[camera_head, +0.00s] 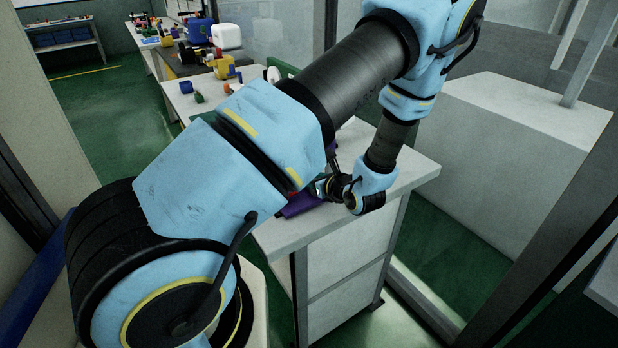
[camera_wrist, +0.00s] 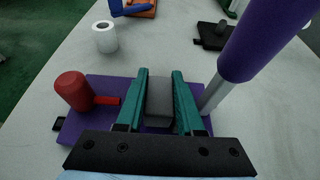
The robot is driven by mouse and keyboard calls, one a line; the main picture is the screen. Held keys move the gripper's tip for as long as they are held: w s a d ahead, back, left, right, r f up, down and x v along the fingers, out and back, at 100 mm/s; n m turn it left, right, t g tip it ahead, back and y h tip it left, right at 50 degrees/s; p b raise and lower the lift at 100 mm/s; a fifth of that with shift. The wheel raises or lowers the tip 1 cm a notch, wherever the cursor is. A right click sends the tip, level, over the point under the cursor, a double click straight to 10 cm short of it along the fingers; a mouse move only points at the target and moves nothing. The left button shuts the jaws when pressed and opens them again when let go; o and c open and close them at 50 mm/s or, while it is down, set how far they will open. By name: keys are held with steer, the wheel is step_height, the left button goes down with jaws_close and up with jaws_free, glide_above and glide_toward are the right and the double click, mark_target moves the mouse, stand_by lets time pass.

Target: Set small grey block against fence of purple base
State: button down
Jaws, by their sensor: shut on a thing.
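The small grey block (camera_wrist: 159,99) is between the two teal fingers of my gripper (camera_wrist: 158,100) in the wrist view, and the fingers are shut on it. The purple base (camera_wrist: 90,92) lies below and around the block on the table. I cannot tell whether the block touches the base or its fence. A red knob (camera_wrist: 74,91) with a red bar stands on the base's left side. A thick purple cylinder on a grey rod (camera_wrist: 214,95) rises at the right. In the head view my arm hides most of the purple base (camera_head: 300,204).
The pale table (camera_head: 290,238) carries a white cylinder (camera_wrist: 104,37), a blue and orange item (camera_wrist: 135,8) and a black fixture (camera_wrist: 212,36) beyond the base. Several coloured objects stand on the far table part in the head view. The tall purple cylinder is close to my right finger.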

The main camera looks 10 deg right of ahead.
steer(key=shift+f, duration=0.15)
steer(key=shift+c, duration=2.3)
jaws_free()
steer(key=shift+s+d, duration=0.1)
steer(key=shift+d, duration=0.05)
steer(key=shift+s+d, duration=0.2)
steer(key=shift+s, duration=0.1)
steer(key=b+v, duration=0.1)
steer(key=v, duration=0.4)
steer(key=b+v, duration=0.2)
steer(key=v, duration=0.3)
steer(key=shift+w+a+r, duration=0.1)
steer(key=shift+a+r, duration=0.05)
steer(key=shift+r, duration=0.05)
